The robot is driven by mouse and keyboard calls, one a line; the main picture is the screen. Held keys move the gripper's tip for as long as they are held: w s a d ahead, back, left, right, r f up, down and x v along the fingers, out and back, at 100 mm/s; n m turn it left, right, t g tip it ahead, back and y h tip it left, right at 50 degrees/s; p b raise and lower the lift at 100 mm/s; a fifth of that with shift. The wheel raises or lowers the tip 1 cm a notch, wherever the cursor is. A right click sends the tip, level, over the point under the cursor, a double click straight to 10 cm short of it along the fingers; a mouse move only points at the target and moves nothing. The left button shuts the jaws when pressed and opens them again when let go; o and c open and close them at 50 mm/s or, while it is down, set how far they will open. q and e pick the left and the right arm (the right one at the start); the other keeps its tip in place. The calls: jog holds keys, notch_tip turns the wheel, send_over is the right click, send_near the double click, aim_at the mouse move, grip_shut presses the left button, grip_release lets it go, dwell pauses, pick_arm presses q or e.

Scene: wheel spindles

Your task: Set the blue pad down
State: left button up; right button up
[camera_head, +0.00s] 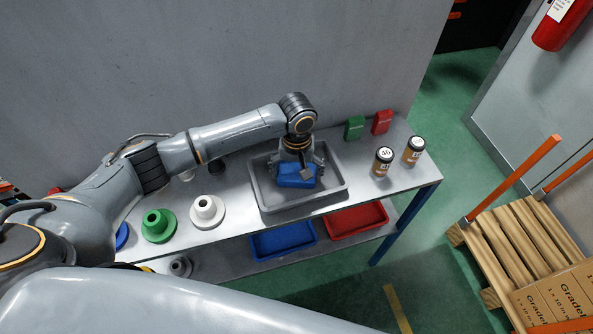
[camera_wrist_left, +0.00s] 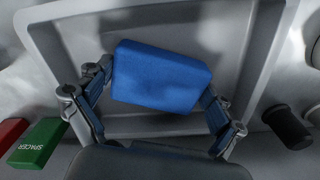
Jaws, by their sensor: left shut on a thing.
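The blue pad (camera_head: 296,175) is a small soft-looking block. It is over the grey tray (camera_head: 262,196) on the metal table. My left gripper (camera_head: 300,168) points down over the tray and is shut on the pad. In the left wrist view the blue pad (camera_wrist_left: 160,78) sits slightly tilted between the two fingers of my left gripper (camera_wrist_left: 158,112), inside the outline of the tray (camera_wrist_left: 62,65). I cannot tell whether the pad touches the tray floor. My right gripper is not in view.
Green (camera_head: 355,127) and red (camera_head: 382,122) blocks stand at the back right. Two labelled jars (camera_head: 383,161) (camera_head: 413,150) stand at the right. Green (camera_head: 158,226) and white (camera_head: 207,212) spindles stand left of the tray. Blue (camera_head: 284,240) and red (camera_head: 356,219) bins sit on the lower shelf.

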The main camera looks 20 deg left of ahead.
aim_at(297, 173)
pick_arm(q)
jog(key=o, duration=0.6)
jog(key=shift+f, duration=0.15)
jog(key=shift+o, duration=0.4)
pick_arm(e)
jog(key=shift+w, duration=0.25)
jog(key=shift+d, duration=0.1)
pick_arm(q)
notch_tip(297, 173, up, 12)
jog(key=b, duration=0.2)
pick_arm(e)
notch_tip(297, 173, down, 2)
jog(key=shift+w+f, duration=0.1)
